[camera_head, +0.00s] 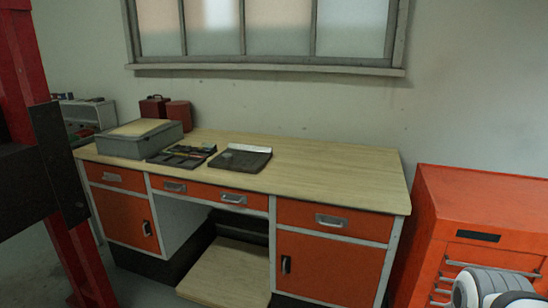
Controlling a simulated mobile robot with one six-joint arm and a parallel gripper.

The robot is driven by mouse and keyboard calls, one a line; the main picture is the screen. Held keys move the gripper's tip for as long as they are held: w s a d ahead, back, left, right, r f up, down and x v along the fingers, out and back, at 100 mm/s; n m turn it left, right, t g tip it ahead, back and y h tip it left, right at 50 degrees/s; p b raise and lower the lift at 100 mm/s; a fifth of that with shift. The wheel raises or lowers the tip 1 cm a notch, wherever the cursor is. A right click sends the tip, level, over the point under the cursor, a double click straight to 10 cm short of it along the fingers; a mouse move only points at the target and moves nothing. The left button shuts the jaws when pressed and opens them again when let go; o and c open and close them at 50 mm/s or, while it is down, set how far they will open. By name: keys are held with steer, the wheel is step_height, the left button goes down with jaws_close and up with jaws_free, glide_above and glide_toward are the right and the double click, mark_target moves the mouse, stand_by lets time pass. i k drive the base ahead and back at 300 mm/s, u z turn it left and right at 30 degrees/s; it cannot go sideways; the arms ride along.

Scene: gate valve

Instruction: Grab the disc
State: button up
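A small grey round shape, possibly the disc (226,155), shows at the left end of a dark flat tray (255,161) on the workbench (310,165). It is too small to tell its thickness or exact form. My gripper is not in view. White and grey rounded parts at the bottom right corner look like my arm, far from the workbench top.
A grey box (140,144), a dark tray of tools (182,156) and red containers (178,113) stand on the left of the bench. The right half of its top is clear. An orange cabinet (465,215) stands right; a red post (32,75) stands left.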

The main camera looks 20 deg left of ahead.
mark_target(228, 156)
steer(key=k, duration=1.25)
steer(key=u, duration=0.8)
steer(key=i, duration=1.1)
steer(key=u, duration=0.9)
steer(key=i, duration=1.85)
steer(key=z, duration=0.65)
steer(key=i, duration=1.5)
steer(key=z, duration=0.95)
steer(key=k, duration=0.7)
steer(key=z, duration=0.2)
